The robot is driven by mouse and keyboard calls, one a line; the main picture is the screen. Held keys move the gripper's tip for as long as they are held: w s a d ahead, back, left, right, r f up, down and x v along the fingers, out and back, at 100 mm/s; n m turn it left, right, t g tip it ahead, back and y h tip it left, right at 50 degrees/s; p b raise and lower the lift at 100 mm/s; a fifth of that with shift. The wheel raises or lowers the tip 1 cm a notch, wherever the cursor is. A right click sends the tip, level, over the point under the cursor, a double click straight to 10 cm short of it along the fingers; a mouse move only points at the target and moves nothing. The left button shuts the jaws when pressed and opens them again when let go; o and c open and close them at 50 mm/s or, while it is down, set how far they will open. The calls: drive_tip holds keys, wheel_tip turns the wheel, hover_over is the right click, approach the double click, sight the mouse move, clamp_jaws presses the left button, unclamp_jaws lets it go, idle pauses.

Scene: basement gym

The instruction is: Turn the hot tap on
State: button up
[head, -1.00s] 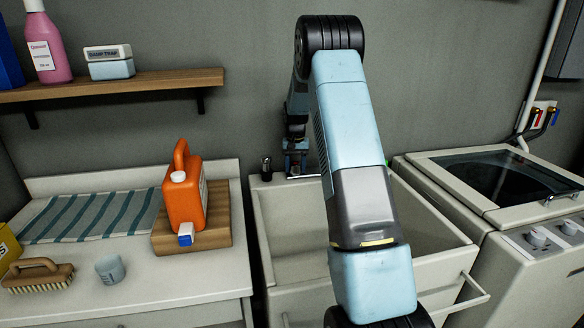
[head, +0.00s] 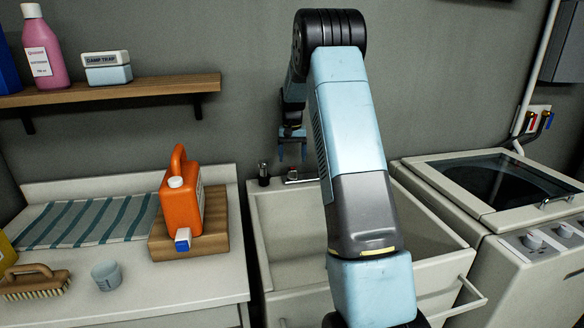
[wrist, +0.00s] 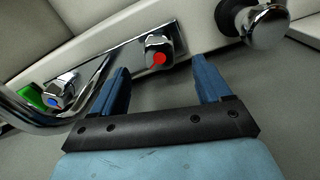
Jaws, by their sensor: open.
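The tap (head: 300,176) is a chrome fitting at the back edge of the sink (head: 256,235). In the wrist view its hot knob (wrist: 158,52) is chrome with a red dot, and its cold knob (wrist: 60,92) has a blue mark. The chrome spout (wrist: 98,78) shows between the knobs. My gripper (wrist: 161,66) is open and empty, with its two blue fingers on either side of the red-dot knob in the picture. In the head view my gripper (head: 292,150) hangs just above the tap. I cannot tell whether a finger touches the knob.
A black-collared chrome fitting (wrist: 264,26) stands beside the tap, near the right finger in the wrist view. An orange jug (head: 182,205) sits on a wooden board on the left counter. A shelf (head: 110,90) is above. A washing machine (head: 480,215) stands right of the sink.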

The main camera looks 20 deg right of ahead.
sight(292, 169)
wheel_tip(292, 169, up, 7)
idle(0.3)
drive_tip(key=shift+w, duration=0.1)
drive_tip(key=shift+a, duration=0.1)
drive_tip(key=s+a+r+n+t, duration=0.1)
drive_tip(key=s+a+r, duration=0.55)
drive_tip(key=s, duration=0.35)
drive_tip(key=s+a+r+n+t, duration=0.1)
drive_tip(key=s+a+r+t, duration=0.1)
drive_tip(key=s+a+r, duration=0.5)
drive_tip(key=s+a+f+n+t, duration=0.1)
drive_tip(key=s+a, duration=0.1)
drive_tip(key=s, duration=1.2)
drive_tip(key=s+a+f+n+t, duration=0.1)
drive_tip(key=s+a+f, duration=0.1)
drive_tip(key=s, duration=1.3)
drive_tip(key=shift+a+n+t, duration=0.3)
drive_tip(key=shift+a+n, duration=0.05)
drive_tip(key=shift+n, duration=0.05)
